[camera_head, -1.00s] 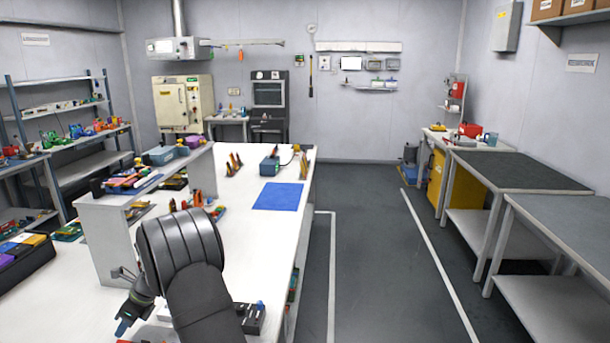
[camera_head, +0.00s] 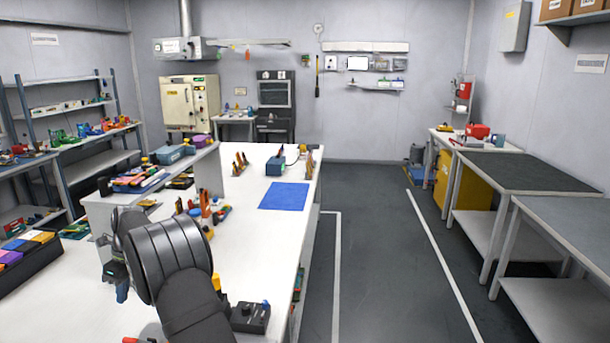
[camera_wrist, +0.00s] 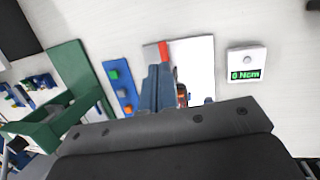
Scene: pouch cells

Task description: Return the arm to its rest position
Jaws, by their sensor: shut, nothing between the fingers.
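My gripper (camera_head: 122,290) hangs over the left part of the white bench (camera_head: 255,230) in the head view, partly hidden by my dark arm links. In the wrist view my gripper (camera_wrist: 158,90) shows its blue-grey fingers closed together with nothing between them. The fingers point at the bench top, over a white sheet or plate (camera_wrist: 200,60) with a red-ended item (camera_wrist: 164,50) beside the fingertips. I cannot tell how high above the bench the fingers are.
A white display reading "0 Ncm" (camera_wrist: 245,75), a blue strip with blocks (camera_wrist: 118,85) and a green holder (camera_wrist: 75,75) lie near the gripper. A raised shelf (camera_head: 150,185) stands on the bench.

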